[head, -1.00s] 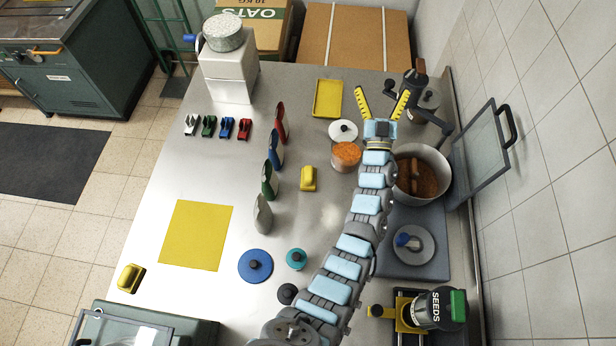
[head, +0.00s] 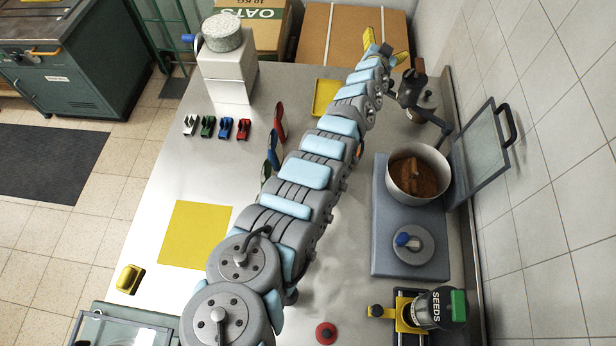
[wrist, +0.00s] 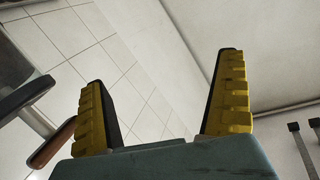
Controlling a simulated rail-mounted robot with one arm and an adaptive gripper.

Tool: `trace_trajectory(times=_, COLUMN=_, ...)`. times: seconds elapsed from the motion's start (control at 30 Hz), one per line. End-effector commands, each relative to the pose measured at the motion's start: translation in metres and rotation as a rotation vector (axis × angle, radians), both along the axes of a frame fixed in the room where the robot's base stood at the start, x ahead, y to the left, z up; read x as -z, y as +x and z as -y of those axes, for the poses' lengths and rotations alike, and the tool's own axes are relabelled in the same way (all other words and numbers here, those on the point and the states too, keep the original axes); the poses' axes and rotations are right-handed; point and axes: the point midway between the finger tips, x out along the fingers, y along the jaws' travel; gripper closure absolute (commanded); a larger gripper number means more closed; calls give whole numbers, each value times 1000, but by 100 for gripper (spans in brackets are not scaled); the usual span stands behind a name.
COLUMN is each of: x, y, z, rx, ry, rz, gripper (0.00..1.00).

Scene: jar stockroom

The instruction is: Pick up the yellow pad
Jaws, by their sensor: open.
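A flat yellow square (head: 195,235) lies on the left part of the steel table in the head view. I cannot tell which of these yellow things is the pad. My gripper (head: 385,45) is at the far back of the table, well away from the square and the block. In the wrist view my gripper (wrist: 165,68) has its yellow-ridged fingers wide apart, with nothing between them.
My arm crosses the middle of the table and hides things there. A glass panel (head: 484,152) stands beside the wall.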

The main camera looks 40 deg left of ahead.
Motion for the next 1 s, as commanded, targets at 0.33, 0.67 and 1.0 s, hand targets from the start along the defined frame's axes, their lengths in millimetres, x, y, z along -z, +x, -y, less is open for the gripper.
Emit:
trace_trajectory(times=0.33, x=27, y=-33, z=-2, rx=216, ry=95, rz=-393, gripper=0)
trace_trajectory(times=0.67, x=107, y=-171, z=10, rx=506, ry=167, rz=-955, gripper=0)
trace_trajectory(times=1.0, x=136, y=-336, z=-7, rx=690, ry=131, rz=-1393, gripper=0)
